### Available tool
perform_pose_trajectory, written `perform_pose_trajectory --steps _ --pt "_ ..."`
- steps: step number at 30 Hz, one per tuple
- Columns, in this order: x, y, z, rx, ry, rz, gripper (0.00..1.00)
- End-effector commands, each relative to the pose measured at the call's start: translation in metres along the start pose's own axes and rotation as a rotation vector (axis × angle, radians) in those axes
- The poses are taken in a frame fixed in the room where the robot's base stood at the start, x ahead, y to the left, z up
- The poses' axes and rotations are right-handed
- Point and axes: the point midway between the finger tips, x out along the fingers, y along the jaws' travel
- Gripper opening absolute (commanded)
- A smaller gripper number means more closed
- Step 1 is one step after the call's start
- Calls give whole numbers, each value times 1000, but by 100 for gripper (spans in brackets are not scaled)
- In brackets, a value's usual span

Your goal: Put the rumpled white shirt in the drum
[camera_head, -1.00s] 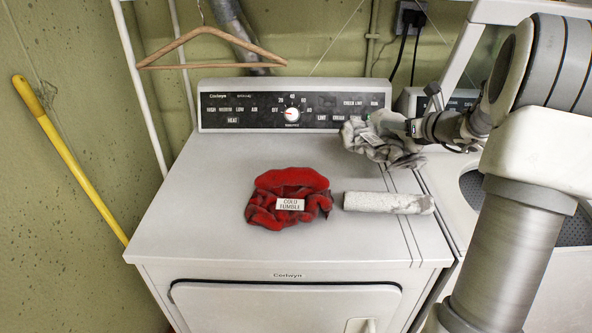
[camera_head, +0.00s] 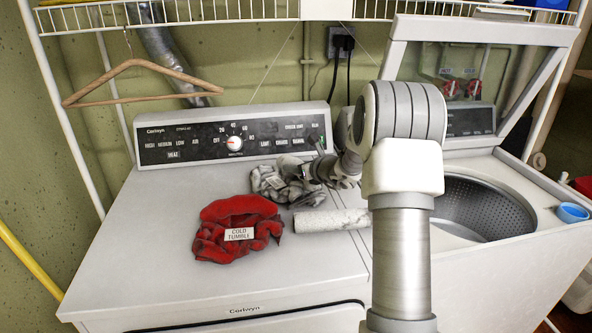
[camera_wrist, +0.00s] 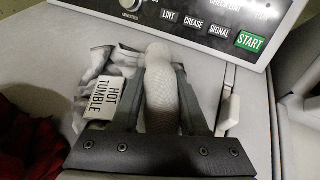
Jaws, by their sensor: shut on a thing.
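The rumpled white shirt (camera_head: 268,182), greyish and bunched, is at the back right of the dryer top, below the control panel. My gripper (camera_head: 308,172) reaches it from the right. In the wrist view its two dark fingers (camera_wrist: 163,95) are shut on a pale bulge of cloth. More of the shirt (camera_wrist: 98,62) spreads to the left, with a "HOT TUMBLE" tag (camera_wrist: 103,98). I cannot tell whether the shirt is clear of the surface. The perforated metal drum (camera_head: 485,205) shows in the open washer at right, partly hidden by my arm.
A red cloth bundle (camera_head: 237,217) tagged "COLD TUMBLE" and a white roll (camera_head: 330,220) lie on the dryer top (camera_head: 150,240). The washer lid (camera_head: 520,65) stands raised. A blue cup (camera_head: 572,212) sits on the washer's right edge. A hanger (camera_head: 140,68) hangs at left.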

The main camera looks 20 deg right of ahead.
Motion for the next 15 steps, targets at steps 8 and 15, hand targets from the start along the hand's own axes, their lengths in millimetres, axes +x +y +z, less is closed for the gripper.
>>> perform_pose_trajectory --steps 8,15 --pt "1 0 -2 0 -2 0 0" --pt "2 0 -5 0 -1 0 56"
